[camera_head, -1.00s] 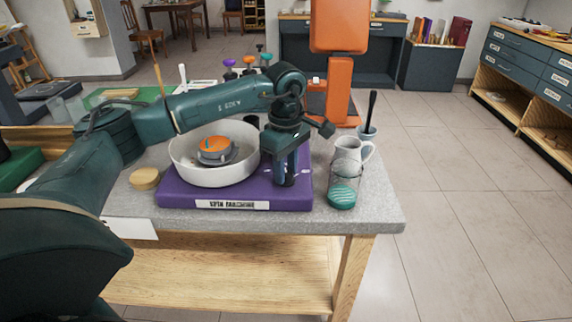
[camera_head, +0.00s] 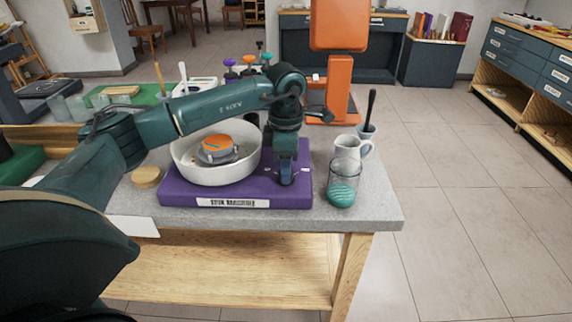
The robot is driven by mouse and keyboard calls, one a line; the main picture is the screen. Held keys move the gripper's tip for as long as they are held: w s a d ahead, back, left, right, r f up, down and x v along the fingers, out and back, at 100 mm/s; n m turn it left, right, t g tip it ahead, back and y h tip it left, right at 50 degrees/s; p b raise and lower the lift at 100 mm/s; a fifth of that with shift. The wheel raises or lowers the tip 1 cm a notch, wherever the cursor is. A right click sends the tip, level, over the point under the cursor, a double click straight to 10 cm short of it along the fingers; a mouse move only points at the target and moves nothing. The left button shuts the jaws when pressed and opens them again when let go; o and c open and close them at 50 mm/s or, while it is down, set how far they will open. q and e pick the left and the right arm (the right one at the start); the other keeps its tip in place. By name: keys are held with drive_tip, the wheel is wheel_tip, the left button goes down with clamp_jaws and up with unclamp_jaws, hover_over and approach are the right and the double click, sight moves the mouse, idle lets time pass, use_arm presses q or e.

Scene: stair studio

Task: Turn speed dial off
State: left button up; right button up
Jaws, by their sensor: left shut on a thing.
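A purple spin machine (camera_head: 180,193) with a white label on its front lies on the grey table. A white round bowl (camera_head: 184,170) is on its left part, with an orange-topped round piece (camera_head: 217,145) inside. My left gripper (camera_head: 287,180) points down over the right part of the machine, its fingertips at the top surface. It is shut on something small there. The speed dial is not clearly visible; the gripper hides that spot. My right gripper is not in view.
A glass with teal content (camera_head: 342,194), a white mug (camera_head: 350,147) and a cup with a black-handled tool (camera_head: 367,130) stand right of the machine. A round wooden lid (camera_head: 147,177) lies to its left. An orange stand (camera_head: 340,85) rises behind.

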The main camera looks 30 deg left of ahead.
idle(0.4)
use_arm(q)
drive_tip(key=o, duration=1)
drive_tip(key=shift+r, duration=0.1)
wheel_tip(320, 180, up, 13)
idle(0.3)
